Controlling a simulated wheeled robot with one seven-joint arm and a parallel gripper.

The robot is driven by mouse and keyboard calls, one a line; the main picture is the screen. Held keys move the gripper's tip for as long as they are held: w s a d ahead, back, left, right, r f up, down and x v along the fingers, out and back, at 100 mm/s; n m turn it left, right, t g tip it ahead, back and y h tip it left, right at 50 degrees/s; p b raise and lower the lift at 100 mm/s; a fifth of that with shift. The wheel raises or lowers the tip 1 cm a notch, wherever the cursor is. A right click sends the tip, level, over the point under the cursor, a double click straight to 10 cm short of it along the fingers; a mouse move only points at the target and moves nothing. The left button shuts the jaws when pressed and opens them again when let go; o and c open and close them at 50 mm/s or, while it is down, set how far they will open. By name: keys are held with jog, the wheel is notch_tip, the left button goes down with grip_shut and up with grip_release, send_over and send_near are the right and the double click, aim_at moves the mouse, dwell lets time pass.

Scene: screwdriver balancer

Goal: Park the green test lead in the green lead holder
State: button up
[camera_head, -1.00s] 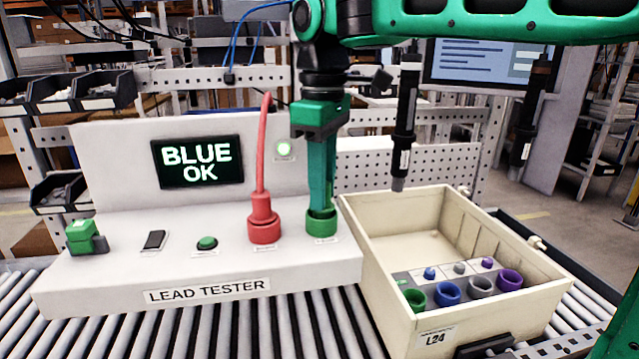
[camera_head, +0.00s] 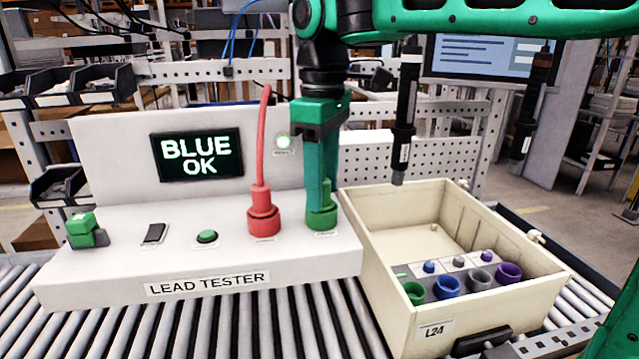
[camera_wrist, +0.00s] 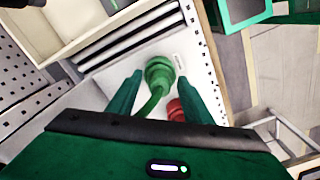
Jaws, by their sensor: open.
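The green test lead (camera_wrist: 153,98) shows in the wrist view as a curved green cable rising from a round green plug end (camera_wrist: 159,70). In the head view its green base (camera_head: 321,219) sits on the tester's top at the right end, mostly hidden behind my fingers. I cannot tell the plug apart from a green holder beneath it. My gripper (camera_head: 322,205) points down over it. In the wrist view my open fingers (camera_wrist: 160,76) stand on either side of the green cable. A red lead (camera_head: 262,208) stands upright just left of it.
The white lead tester (camera_head: 130,268) has a screen reading BLUE OK (camera_head: 197,156), a green button (camera_head: 207,236), a black switch (camera_head: 155,233) and a green block (camera_head: 84,230). A cream bin (camera_head: 388,284) with coloured cups stands right. Dark tools (camera_head: 405,120) hang above it.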

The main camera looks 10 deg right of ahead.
jog(key=shift+r, duration=0.15)
notch_tip(320, 180, up, 10)
jog(key=shift+r, duration=0.25)
dwell(0.3)
jog(key=shift+w, duration=0.1)
jog(key=s+d+f+m, duration=0.1)
jog(key=d+f+m, duration=0.25)
jog(key=d, duration=0.25)
jog(key=s+d+f+m, duration=0.1)
jog(key=d+f+m, duration=0.1)
jog(key=d+f, duration=0.4)
jog(key=s+d+f+m, duration=1.2)
jog(key=s+d+f, duration=0.5)
jog(key=s+f, duration=0.2)
jog(key=shift+d+f, duration=0.35)
jog(key=shift+f, duration=0.5)
